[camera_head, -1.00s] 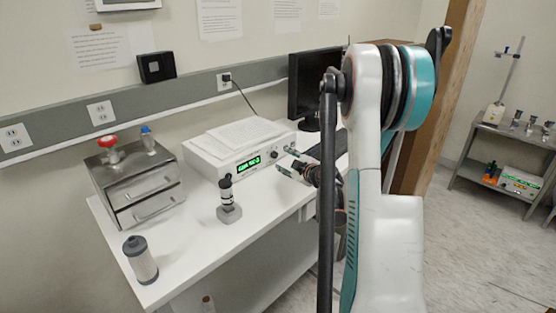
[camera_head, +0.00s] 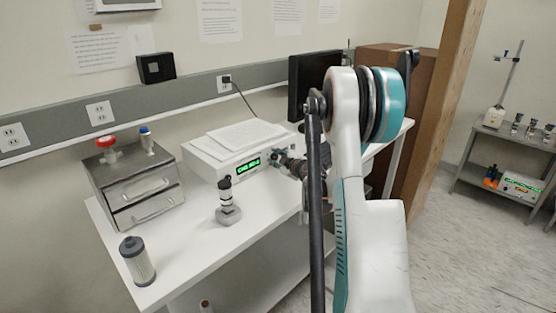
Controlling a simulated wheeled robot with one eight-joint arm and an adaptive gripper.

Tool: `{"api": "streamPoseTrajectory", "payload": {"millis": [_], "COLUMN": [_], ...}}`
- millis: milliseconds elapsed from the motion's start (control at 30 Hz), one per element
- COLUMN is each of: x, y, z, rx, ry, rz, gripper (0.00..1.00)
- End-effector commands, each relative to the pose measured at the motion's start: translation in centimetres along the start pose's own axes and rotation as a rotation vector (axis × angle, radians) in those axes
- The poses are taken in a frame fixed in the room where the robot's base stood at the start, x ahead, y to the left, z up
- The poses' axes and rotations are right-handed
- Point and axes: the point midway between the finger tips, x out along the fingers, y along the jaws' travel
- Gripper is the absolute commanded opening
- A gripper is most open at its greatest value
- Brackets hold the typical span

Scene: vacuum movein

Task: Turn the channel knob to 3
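The white controller box (camera_head: 207,163) sits on the table with a green lit display (camera_head: 248,166) on its front. The display text is too small to read for certain. The channel knob is on the front panel right of the display, and my gripper hides it. My gripper (camera_head: 275,158) is at the right part of the front panel, its fingertips at or very close to the knob. I cannot tell whether they touch it or are closed on it.
On the white table (camera_head: 190,240) stand a metal drawer unit (camera_head: 139,190), a small gauge-like device (camera_head: 227,200) and a grey-capped filter cylinder (camera_head: 138,262). A dark monitor (camera_head: 312,85) stands behind my arm.

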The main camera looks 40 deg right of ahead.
Motion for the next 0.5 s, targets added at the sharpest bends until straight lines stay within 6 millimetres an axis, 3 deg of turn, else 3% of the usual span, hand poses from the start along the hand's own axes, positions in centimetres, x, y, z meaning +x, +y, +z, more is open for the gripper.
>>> {"api": "streamPoseTrajectory", "payload": {"millis": [67, 500], "x": [-0.01, -0.01], "y": [-0.01, 0.1], "z": [0.0, -0.01], "rx": [0.0, 0.053], "ry": [0.0, 0.0], "rz": [0.0, -0.023], "gripper": [0.0, 0.0]}}
